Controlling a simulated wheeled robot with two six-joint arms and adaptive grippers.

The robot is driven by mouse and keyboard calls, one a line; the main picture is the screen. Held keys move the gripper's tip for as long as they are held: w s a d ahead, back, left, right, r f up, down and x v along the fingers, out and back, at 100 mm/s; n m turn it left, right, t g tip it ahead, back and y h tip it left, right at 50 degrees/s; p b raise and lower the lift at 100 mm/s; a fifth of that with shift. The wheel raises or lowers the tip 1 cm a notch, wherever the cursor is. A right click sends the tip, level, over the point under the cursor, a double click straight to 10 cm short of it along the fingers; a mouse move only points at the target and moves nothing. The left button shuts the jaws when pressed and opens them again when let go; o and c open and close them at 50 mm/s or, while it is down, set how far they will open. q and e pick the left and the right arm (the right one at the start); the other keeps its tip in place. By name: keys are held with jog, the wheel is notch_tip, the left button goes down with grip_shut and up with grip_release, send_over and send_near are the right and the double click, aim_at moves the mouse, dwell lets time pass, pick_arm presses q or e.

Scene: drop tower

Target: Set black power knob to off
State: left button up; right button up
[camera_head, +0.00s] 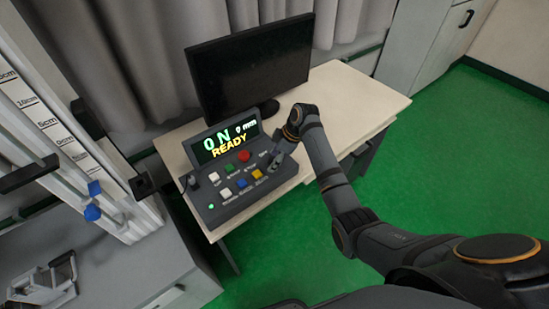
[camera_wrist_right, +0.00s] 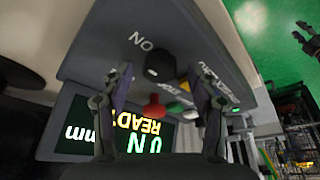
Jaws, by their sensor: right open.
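The black power knob (camera_wrist_right: 160,67) is a short round knob on the dark control box (camera_head: 213,212). In the wrist view it sits between the fingertips of my right gripper (camera_wrist_right: 160,76), with a printed "ON" beside it. The fingers are spread, with a gap visible on both sides of the knob. In the head view my right gripper (camera_head: 274,165) is over the right end of the box and hides the knob.
The box carries white, green, red (camera_head: 244,156), blue (camera_head: 242,183) and yellow buttons close to my right gripper. A black monitor (camera_head: 250,68) stands behind on the pale desk (camera_head: 352,98). A tall scaled tower (camera_head: 60,125) with blue parts stands at the left.

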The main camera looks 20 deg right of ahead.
jog(key=c, duration=1.2)
